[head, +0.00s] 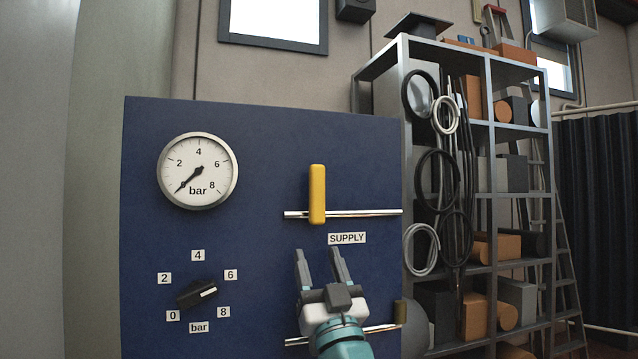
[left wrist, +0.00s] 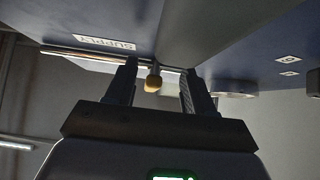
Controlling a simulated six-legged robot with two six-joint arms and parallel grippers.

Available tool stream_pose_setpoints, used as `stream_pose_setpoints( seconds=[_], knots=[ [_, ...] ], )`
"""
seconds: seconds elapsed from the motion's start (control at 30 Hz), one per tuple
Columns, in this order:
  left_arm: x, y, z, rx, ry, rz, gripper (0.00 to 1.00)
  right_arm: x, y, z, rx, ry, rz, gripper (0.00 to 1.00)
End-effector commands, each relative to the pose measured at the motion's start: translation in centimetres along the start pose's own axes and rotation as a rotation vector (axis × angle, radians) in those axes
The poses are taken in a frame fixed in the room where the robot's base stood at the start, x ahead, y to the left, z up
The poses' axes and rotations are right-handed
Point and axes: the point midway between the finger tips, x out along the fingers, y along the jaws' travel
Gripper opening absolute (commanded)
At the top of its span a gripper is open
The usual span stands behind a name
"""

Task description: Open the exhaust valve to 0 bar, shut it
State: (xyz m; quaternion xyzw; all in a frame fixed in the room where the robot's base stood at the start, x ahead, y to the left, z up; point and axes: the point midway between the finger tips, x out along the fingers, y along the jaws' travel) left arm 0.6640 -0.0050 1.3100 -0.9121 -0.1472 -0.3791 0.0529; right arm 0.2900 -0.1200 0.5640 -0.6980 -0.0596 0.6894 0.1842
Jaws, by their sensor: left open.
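The dark blue panel (head: 260,130) carries a round gauge (head: 198,171); its needle points down-left, at about the 0 end. The yellow supply handle (head: 317,195) stands upright across its horizontal pipe, above the SUPPLY label. A lower pipe (head: 378,329) is partly hidden by my left gripper; no exhaust label shows. My left gripper (head: 320,252) is open and empty in front of the panel, below the SUPPLY label. In the left wrist view, a yellowish handle end (left wrist: 153,82) shows beyond and between the open fingers, apart from them. My right gripper is not in view.
A black dial knob (head: 196,294) with 0 to 8 bar labels sits at lower left, its white mark between 6 and 8. A brownish piece (head: 400,312) is at the lower pipe's right end. A loaded metal shelf (head: 487,165) stands at right.

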Motion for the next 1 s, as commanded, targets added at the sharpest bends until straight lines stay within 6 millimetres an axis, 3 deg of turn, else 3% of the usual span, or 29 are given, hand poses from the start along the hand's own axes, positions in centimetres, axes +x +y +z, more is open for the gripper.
stream_pose_setpoints(
  seconds=[0.03, 0.1, 0.4, 1.0],
  knots=[
    [1.8, 0.0, -1.9, -0.002, 0.001, -0.002, 0.53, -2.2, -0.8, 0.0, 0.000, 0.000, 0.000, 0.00],
    [3.1, 0.1, -3.1, 0.000, 0.001, 0.000, 0.53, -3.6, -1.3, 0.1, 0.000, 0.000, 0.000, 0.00],
    [6.5, 0.2, -6.5, 0.001, -0.001, 0.001, 0.53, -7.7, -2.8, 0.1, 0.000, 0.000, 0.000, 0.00],
    [7.0, 0.2, -7.0, 0.000, -0.001, 0.000, 0.53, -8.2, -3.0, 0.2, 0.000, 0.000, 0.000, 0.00]
  ],
)
